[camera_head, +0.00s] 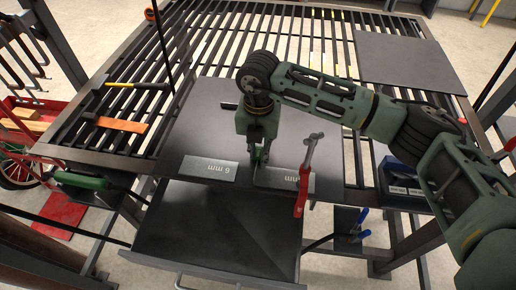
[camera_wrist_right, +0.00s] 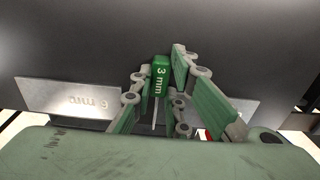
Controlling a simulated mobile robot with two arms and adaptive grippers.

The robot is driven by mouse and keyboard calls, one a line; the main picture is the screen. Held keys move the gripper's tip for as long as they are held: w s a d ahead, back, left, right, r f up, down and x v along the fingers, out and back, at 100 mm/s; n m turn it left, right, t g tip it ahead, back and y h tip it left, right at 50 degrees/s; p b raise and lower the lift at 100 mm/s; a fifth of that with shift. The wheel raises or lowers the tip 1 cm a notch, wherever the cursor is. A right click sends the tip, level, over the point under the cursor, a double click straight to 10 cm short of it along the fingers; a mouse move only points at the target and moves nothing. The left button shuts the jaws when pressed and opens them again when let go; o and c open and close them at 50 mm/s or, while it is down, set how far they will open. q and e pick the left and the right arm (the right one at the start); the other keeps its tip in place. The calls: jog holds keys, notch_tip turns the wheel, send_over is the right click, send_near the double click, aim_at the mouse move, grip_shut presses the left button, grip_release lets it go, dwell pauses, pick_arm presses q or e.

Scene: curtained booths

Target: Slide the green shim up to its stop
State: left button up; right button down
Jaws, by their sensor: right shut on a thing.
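The green shim (camera_wrist_right: 161,72), marked 3 mm, shows its upright green tab between my fingers in the right wrist view. My right gripper (camera_wrist_right: 160,88) is shut on it; in the head view the gripper (camera_head: 259,154) points down at the front of a dark plate (camera_head: 200,115). The gripper mostly hides the shim there. A silver plate marked 6 mm (camera_head: 208,168) lies left of the gripper. A second silver plate (camera_head: 283,179), its marking partly hidden, lies to the right. I cannot make out the stop. My left gripper is not in view.
A red clamp (camera_head: 304,178) stands close right of the gripper. An open dark drawer (camera_head: 215,235) is in front. A hammer (camera_head: 133,86) and an orange-red piece (camera_head: 122,124) lie on the slatted table at left. Another dark plate (camera_head: 405,62) lies at back right.

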dwell(0.4)
jog(key=c, duration=1.6)
grip_release()
